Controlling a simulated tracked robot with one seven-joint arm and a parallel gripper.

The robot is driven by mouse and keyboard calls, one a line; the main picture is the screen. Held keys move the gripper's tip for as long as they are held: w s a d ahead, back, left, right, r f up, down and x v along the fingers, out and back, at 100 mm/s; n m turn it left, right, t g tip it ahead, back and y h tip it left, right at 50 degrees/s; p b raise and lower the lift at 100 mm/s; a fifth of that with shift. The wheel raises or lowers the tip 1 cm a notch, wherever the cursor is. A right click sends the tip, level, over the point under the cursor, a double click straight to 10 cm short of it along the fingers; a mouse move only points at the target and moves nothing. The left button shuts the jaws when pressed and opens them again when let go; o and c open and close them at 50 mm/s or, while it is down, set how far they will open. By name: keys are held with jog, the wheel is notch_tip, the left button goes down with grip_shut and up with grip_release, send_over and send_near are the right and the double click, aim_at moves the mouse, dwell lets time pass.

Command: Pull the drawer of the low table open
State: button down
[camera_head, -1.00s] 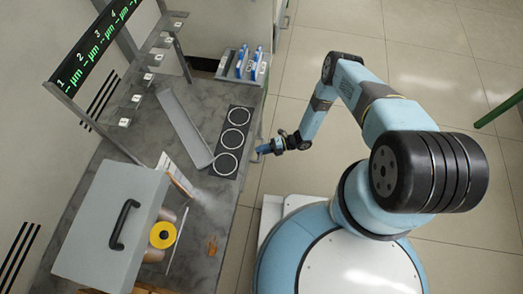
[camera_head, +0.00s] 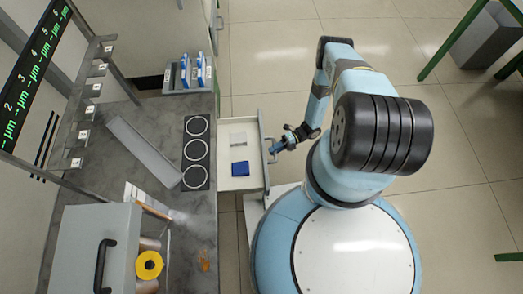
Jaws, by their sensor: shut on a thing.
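The low table (camera_head: 150,108) has a grey stone-like top and stands on the left. Its drawer (camera_head: 256,186) is pulled out from the table's right side, and its light interior shows. A blue item and a small pale item lie inside it. My gripper (camera_head: 274,148) is at the drawer's front, shut on the drawer handle (camera_head: 268,158). The fingertips are small in this view and partly merge with the handle.
On the table are a black plate with three rings (camera_head: 196,152), a grey channel (camera_head: 143,151), a rack with blue items (camera_head: 188,75) and a grey box with a black handle (camera_head: 92,240). Open floor lies to the right. A green-legged table (camera_head: 455,40) stands far right.

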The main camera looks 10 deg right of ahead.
jog(key=shift+s+d+f, duration=0.1)
jog(key=shift+s+d, duration=0.05)
jog(key=shift+d, duration=0.95)
jog(key=shift+s+d+f, duration=0.1)
jog(key=shift+d, duration=0.95)
jog(key=c, duration=1.1)
grip_release()
jog(key=shift+o, duration=0.2)
jog(key=shift+a+r, duration=0.1)
jog(key=shift+w, duration=0.1)
jog(key=v, duration=1.3)
jog(key=shift+d, duration=0.35)
jog(key=shift+w, duration=0.1)
